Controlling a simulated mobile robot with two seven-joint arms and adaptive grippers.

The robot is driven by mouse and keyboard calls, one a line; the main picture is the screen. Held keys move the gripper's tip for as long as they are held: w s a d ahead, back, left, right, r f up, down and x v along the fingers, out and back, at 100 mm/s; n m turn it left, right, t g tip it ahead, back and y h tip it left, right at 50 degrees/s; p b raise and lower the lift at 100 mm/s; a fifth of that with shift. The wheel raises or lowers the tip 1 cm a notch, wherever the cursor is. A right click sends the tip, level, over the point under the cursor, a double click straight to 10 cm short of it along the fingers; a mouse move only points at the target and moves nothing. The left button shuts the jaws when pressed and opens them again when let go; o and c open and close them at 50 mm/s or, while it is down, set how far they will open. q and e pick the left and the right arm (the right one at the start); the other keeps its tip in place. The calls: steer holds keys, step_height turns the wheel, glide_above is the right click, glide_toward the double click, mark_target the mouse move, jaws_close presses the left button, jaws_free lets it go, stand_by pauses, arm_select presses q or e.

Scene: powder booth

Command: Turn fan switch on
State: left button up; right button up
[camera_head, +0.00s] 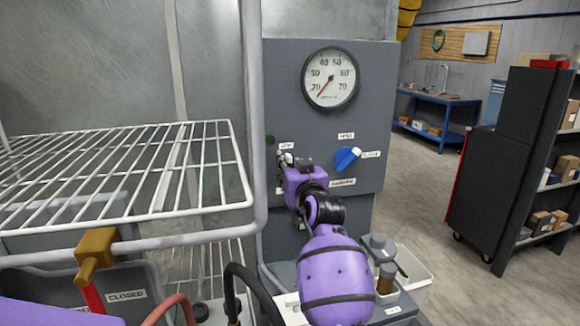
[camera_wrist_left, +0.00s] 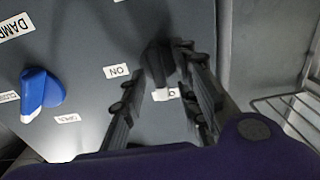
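The fan switch appears to be the dark knob (camera_wrist_left: 157,64) with a white tip, on the grey control panel (camera_head: 375,110). An "ON" label (camera_wrist_left: 117,71) is beside it in the wrist view. My left gripper (camera_head: 290,168) is at the panel's lower left in the head view, covering most of the knob there. In the wrist view its two fingers (camera_wrist_left: 160,95) are apart, one on each side of the knob. The right finger looks close to the knob; contact cannot be told. A gap shows on the left finger's side. My right gripper is not visible.
A blue damper knob (camera_head: 346,158) is right of my gripper, below a round gauge (camera_head: 330,78). A white wire rack (camera_head: 120,170) and its post stand left. A pale bin (camera_head: 412,275) stands lower right.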

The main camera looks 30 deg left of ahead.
arm_select(q)
jaws_close()
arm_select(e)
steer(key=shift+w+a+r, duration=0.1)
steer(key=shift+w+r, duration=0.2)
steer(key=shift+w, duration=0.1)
